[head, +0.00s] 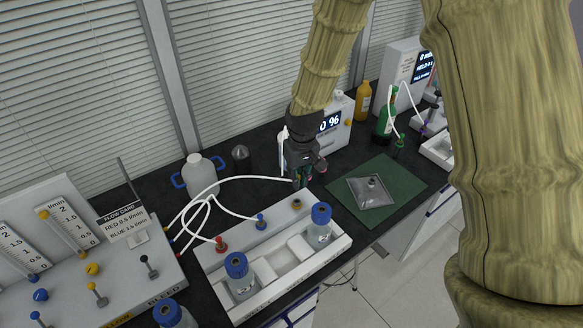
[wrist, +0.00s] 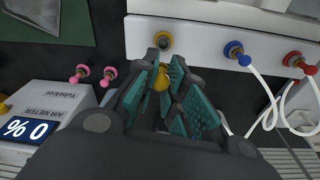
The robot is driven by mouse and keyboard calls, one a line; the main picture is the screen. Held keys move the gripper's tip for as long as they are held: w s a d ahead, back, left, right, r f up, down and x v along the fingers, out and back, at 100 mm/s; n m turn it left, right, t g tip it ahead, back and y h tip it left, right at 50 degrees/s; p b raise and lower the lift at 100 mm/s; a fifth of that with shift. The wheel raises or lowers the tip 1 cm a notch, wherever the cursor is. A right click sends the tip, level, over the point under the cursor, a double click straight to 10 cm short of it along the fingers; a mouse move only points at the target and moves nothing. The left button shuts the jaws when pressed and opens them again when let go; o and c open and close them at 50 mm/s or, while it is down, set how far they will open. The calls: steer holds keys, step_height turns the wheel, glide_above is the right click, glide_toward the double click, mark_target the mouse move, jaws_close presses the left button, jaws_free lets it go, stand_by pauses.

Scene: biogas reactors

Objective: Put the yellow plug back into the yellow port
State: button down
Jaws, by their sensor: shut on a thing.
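My gripper (head: 302,183) is shut on the yellow plug (wrist: 161,82), which shows between the teal finger pads in the wrist view. In the head view the fingers largely hide the plug, and a white hose runs to it from the left. The yellow port (head: 297,204) is an empty round socket on the white rack (head: 337,243), just below the fingertips. It also shows in the wrist view (wrist: 163,41), beyond the plug and apart from it.
A blue plug (head: 261,221) and a red plug (head: 221,244) with white hoses sit left of the yellow port. Blue-capped bottles (head: 320,225) stand in the rack. The air meter (head: 337,130) stands behind my gripper. A green mat (head: 408,179) with a grey pouch (head: 371,191) lies right.

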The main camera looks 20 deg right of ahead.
steer(key=shift+f, duration=0.45)
steer(key=shift+s+a+f+b, duration=0.1)
steer(key=shift+s+f+b, duration=0.05)
steer(key=shift+s+b, duration=0.2)
steer(key=f, duration=0.1)
steer(key=w+f+b, duration=0.1)
steer(key=shift+f, duration=0.3)
steer(key=shift+s+f+b, duration=0.35)
steer(key=shift+f+b, duration=0.4)
steer(key=shift+b, duration=0.2)
steer(key=shift+w+f, duration=0.2)
steer(key=shift+f, duration=0.15)
steer(key=shift+s+r, duration=0.1)
steer(key=shift+r, duration=0.05)
steer(key=shift+f, duration=1.05)
stand_by(0.5)
stand_by(0.4)
